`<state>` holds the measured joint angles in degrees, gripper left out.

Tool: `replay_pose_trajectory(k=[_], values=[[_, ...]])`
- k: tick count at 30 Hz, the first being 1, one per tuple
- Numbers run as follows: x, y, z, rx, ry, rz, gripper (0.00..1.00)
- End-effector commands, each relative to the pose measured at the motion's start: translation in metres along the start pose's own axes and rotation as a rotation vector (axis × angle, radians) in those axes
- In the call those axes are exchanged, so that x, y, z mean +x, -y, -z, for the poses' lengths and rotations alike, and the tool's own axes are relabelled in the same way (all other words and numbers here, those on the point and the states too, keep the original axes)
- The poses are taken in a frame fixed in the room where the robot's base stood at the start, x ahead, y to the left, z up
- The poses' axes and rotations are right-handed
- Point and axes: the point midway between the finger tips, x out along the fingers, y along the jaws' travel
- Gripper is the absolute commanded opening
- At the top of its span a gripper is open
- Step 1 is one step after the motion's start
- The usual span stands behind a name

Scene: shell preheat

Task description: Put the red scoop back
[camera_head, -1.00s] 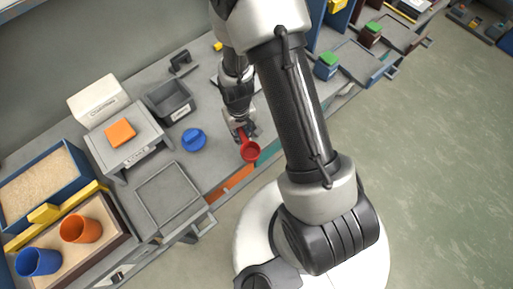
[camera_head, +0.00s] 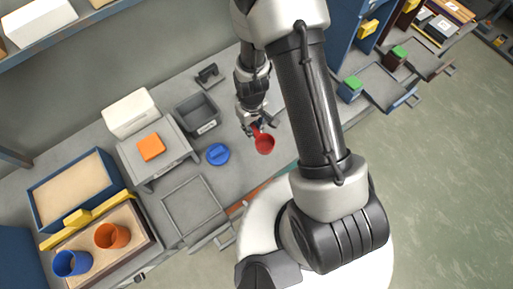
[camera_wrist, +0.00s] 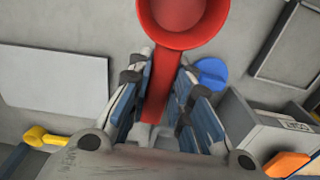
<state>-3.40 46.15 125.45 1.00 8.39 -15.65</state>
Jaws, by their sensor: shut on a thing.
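The red scoop (camera_head: 264,144) has a round bowl and a straight handle. My gripper (camera_head: 256,126) is shut on its handle and holds it over the grey bench. In the wrist view the scoop's bowl (camera_wrist: 183,18) is at the top, with the handle running down between the two fingers of my gripper (camera_wrist: 160,88). I cannot tell how high above the bench the scoop is. A blue round lidded piece (camera_head: 218,154) lies on the bench to the left of the scoop; it also shows in the wrist view (camera_wrist: 211,73).
A dark grey bin (camera_head: 198,115) and a black holder (camera_head: 209,75) stand behind. A grey stand (camera_head: 170,165) carries an orange block (camera_head: 151,147). An empty grey tray (camera_head: 193,207) is at front left. Orange (camera_head: 112,236) and blue (camera_head: 71,263) cups stand far left.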

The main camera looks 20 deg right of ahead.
Motion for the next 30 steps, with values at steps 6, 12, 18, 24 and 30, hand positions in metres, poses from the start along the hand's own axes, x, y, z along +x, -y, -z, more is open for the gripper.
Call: replay_pose_trajectory(k=[6, 12, 18, 24, 30], values=[[0.065, 0.000, -0.001, 0.000, 0.004, 0.001, 0.00], [0.106, 0.000, 0.000, 0.002, -0.001, 0.000, 0.00], [0.115, -0.001, 0.000, 0.002, -0.001, 0.000, 0.00], [0.140, 0.000, 0.000, 0.002, 0.000, 0.000, 0.00], [0.157, -0.001, 0.000, 0.001, -0.001, 0.000, 0.00]])
